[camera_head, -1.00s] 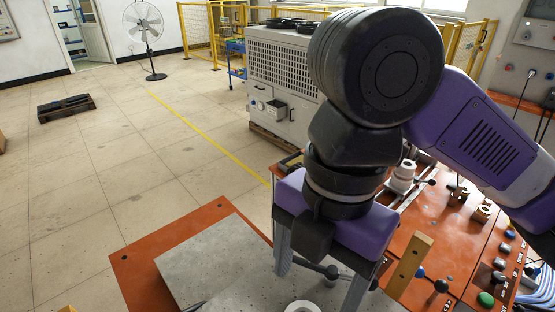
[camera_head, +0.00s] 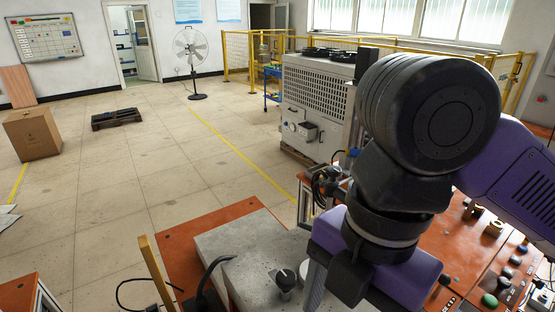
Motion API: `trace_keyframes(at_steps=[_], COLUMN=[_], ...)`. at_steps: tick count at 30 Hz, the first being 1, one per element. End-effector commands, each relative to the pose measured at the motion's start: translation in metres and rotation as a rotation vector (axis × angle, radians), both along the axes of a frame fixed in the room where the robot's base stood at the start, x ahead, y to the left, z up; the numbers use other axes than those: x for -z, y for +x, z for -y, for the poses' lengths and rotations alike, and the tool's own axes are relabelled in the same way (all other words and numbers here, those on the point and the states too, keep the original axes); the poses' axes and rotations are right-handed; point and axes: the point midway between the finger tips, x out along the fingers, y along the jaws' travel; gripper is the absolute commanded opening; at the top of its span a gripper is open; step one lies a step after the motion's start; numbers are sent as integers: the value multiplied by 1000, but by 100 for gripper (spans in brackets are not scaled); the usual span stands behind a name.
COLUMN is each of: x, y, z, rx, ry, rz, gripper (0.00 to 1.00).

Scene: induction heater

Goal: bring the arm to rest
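My arm reaches in from the right edge, with purple links and dark round joints. My gripper (camera_head: 345,290) hangs below the wrist over the near part of the orange and grey bench. Its purple body and one grey finger show; the fingertips are cut off by the bottom edge. Whether it is open or holds anything cannot be seen. The grey slab (camera_head: 250,248) on the orange bench top (camera_head: 185,240) lies to the left of and under the gripper.
A black knob (camera_head: 286,281) and a dark cable stand on the slab. A wooden post (camera_head: 157,272) rises at left. Buttons (camera_head: 490,299) line the right panel. A grey cabinet (camera_head: 318,95) stands behind. The floor at left is mostly clear, with a box (camera_head: 32,134) and pallet (camera_head: 116,119).

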Motion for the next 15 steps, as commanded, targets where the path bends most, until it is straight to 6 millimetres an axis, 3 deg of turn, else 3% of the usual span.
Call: trace_keyframes(at_steps=[8, 15], x=[-3, -15], y=[6, 25], z=[-22, -57], rx=[77, 173], ry=[88, 241], rz=[15, 88], gripper=[74, 74])
